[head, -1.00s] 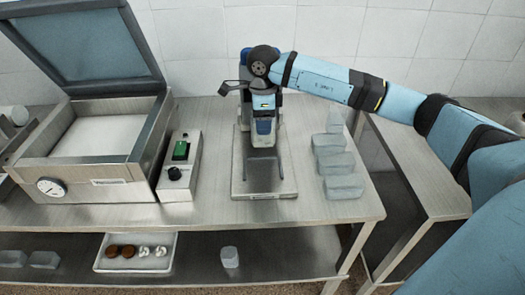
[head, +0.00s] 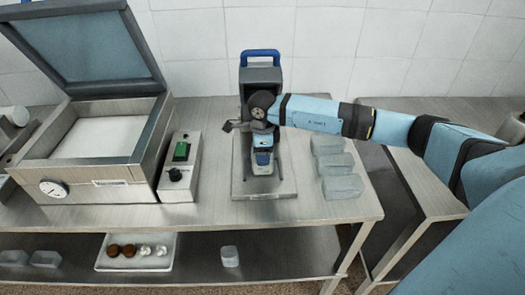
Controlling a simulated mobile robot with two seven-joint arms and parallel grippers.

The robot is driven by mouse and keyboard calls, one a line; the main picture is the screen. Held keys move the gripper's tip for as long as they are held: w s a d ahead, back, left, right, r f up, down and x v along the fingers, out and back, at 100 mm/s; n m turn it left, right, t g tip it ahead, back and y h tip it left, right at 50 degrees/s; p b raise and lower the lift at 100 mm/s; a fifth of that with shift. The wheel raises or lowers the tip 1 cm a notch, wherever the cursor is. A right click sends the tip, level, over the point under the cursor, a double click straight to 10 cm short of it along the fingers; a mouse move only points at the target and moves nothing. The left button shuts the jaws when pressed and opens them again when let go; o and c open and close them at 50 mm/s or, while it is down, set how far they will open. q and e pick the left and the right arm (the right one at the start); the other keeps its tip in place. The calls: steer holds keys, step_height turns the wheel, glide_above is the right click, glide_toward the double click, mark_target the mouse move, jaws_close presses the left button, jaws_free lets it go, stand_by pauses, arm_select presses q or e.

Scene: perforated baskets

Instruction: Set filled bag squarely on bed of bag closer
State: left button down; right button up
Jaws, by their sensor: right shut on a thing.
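The bag closer (head: 262,77), a dark grey upright with a blue handle on top, stands at the back of the table. Its flat metal bed (head: 241,189) reaches forward from its foot. My right gripper (head: 264,172) points down in front of the upright, low over the middle of the bed. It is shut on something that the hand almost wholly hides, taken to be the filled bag. Whether that touches the bed or sits square on it cannot be made out. My left gripper is not in view.
Several pale translucent blocks or bags (head: 343,187) stand in a row right of the bed. A control box (head: 178,180) with a green switch and an open-lidded steel machine (head: 105,190) stand left. A tray (head: 108,265) sits on the lower shelf.

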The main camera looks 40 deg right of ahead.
steer(key=shift+f, duration=0.15)
steer(key=o, duration=1)
steer(key=shift+r, duration=0.6)
step_height(320, 180, up, 11)
steer(key=shift+r+b, duration=0.1)
steer(key=shift+b, duration=0.75)
steer(key=shift+a, duration=0.1)
